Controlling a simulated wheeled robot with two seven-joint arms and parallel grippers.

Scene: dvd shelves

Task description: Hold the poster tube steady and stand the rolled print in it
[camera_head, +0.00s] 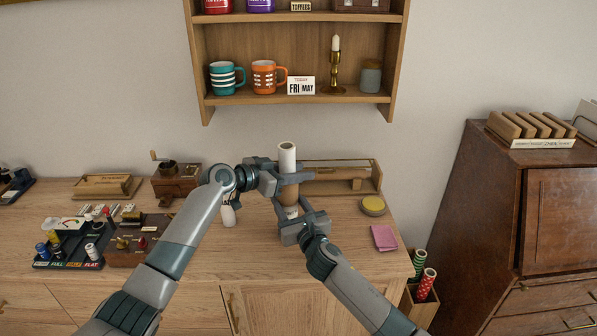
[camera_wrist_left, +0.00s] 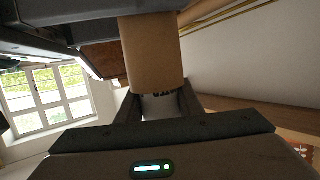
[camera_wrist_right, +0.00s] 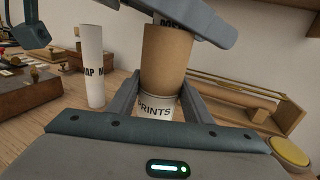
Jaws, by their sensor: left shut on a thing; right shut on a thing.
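The white rolled print (camera_head: 287,158) stands upright in line with the brown poster tube (camera_head: 289,196) on the counter. My left gripper (camera_head: 293,177) is shut on the print just above the tube; the print also shows in the left wrist view (camera_wrist_left: 160,105), picture inverted, against the tube's rim (camera_wrist_left: 152,55). In the right wrist view its lower part (camera_wrist_right: 170,20) meets the tube's mouth; how deep it sits is hidden. My right gripper (camera_head: 304,222) is shut on the tube low down, around its white "PRINTS" band (camera_wrist_right: 157,106).
A white map roll (camera_head: 228,214) stands left of the tube. A wall shelf (camera_head: 300,98) with mugs hangs above. Stamps and a grinder (camera_head: 175,183) crowd the left.

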